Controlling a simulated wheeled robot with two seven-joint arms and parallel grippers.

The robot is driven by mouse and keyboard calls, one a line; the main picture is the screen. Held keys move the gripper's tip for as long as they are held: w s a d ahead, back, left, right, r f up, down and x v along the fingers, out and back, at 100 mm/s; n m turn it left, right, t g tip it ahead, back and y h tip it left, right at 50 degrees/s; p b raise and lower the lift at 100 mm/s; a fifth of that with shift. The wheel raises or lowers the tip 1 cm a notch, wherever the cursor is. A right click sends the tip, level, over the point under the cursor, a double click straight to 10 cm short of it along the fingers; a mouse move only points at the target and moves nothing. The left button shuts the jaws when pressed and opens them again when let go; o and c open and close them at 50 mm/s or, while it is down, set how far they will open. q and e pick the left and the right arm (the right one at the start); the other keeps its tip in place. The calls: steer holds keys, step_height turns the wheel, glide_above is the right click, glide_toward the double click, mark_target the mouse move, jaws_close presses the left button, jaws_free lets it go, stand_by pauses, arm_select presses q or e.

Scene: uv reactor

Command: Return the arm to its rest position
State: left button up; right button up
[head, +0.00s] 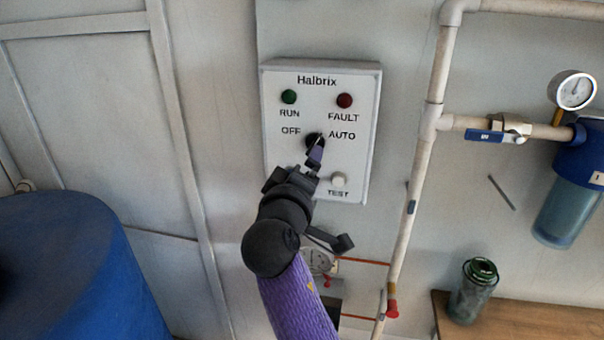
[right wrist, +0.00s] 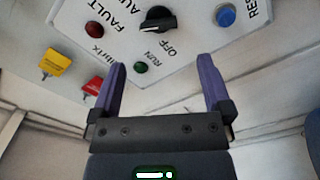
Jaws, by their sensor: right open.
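My right gripper (head: 316,152) reaches up in front of a white control box marked Halbrix (head: 276,170). In the right wrist view my right gripper (right wrist: 162,61) is open, its two purple fingers apart with nothing between them. The black selector knob (right wrist: 158,19) lies beyond the fingertips there, clear of them. In the head view the knob (head: 313,141) is partly covered by the fingers. I cannot tell for sure which label its white mark points to. My left gripper is not in view.
A blue tank (head: 80,270) stands at the left. A pale pipe (head: 412,190) runs just right of the box, with a blue-handled valve (head: 485,135), a gauge (head: 573,89) and a blue filter housing (head: 570,205). A green container (head: 474,290) stands on a wooden shelf (head: 540,322).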

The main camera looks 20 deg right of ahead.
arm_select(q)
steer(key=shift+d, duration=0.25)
arm_select(e)
steer(key=shift+s+a, duration=0.3)
steer(key=shift+s, duration=0.15)
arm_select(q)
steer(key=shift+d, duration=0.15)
